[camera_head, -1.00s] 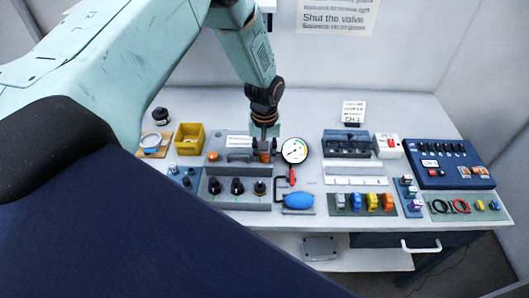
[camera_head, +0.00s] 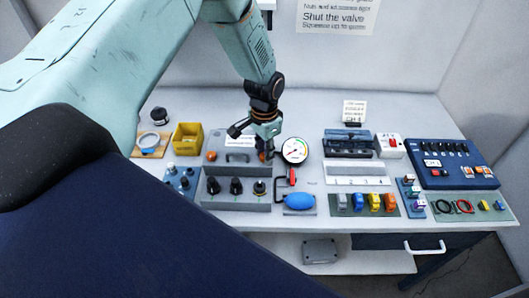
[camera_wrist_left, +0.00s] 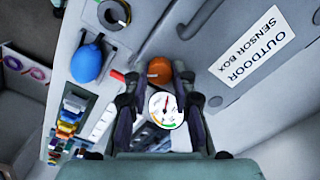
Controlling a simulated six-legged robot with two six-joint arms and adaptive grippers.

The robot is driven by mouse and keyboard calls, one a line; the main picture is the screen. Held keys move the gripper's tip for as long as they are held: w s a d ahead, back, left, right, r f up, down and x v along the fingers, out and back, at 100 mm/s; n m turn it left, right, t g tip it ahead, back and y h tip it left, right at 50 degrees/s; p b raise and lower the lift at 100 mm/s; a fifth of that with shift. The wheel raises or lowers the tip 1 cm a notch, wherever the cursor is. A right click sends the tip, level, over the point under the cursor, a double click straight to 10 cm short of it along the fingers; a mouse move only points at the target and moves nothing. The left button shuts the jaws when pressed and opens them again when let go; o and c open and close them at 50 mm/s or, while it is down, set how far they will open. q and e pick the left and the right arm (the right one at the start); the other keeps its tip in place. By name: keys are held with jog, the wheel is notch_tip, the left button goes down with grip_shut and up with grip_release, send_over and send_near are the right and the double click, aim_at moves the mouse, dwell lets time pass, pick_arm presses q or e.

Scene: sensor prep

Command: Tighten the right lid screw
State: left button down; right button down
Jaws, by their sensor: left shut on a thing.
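The grey sensor box (camera_head: 222,170) stands at the back left of the bench, with a handle and a white label on its lid. Its label (camera_wrist_left: 252,45) reads OUTDOOR SENSOR BOX in the left wrist view. The orange right lid screw (camera_wrist_left: 159,70) sits between the fingertips of my left gripper (camera_wrist_left: 158,80), which is shut on it. In the head view my left gripper (camera_head: 266,153) points down at the lid's right end and partly hides the screw. Another orange screw (camera_head: 211,156) is at the lid's left end. My right gripper is not in view.
A round pressure gauge (camera_head: 294,150) stands close right of my left gripper. A blue bulb (camera_head: 299,201) and a row of black knobs (camera_head: 236,186) are in front. A yellow bin (camera_head: 187,139) is to the left. Coloured connectors (camera_head: 374,202) and a blue panel (camera_head: 455,178) are right.

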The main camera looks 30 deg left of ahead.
pick_arm(q)
jog(key=m, duration=0.3)
jog(key=shift+s+f+m+b, duration=0.1)
jog(key=shift+m+b, duration=0.2)
jog(key=shift+b, duration=0.05)
jog(key=shift+m+b, duration=0.35)
jog(key=shift+m, duration=1.45)
jog(key=c, duration=1.1)
grip_release()
jog(key=shift+r, duration=0.2)
notch_tip(320, 180, up, 12)
jog(key=shift+f, duration=0.15)
